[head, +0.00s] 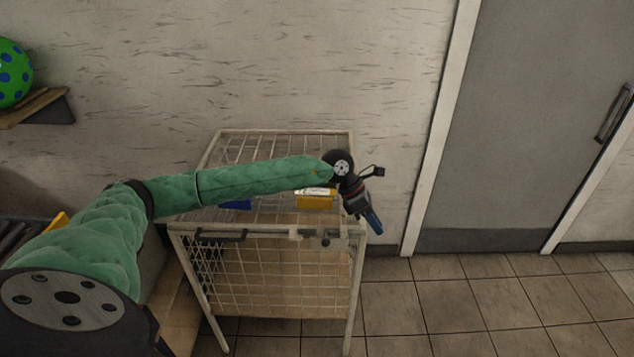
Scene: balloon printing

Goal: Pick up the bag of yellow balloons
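A yellow packet (314,202) with a pale band along its top edge lies in the wire basket (270,270), partly behind my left forearm; it looks like the bag of yellow balloons. My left gripper (374,222) hangs just past the basket's right edge, to the right of the packet and apart from it. Its blue fingers point down and to the right; from this angle I cannot tell whether they are open or shut. My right gripper does not show.
A blue item (236,205) also lies in the basket, left of the yellow packet. A grey door (530,120) stands at the right, with free tiled floor (480,310) before it. A shelf (38,107) at the left holds a green ball with blue dots (14,74).

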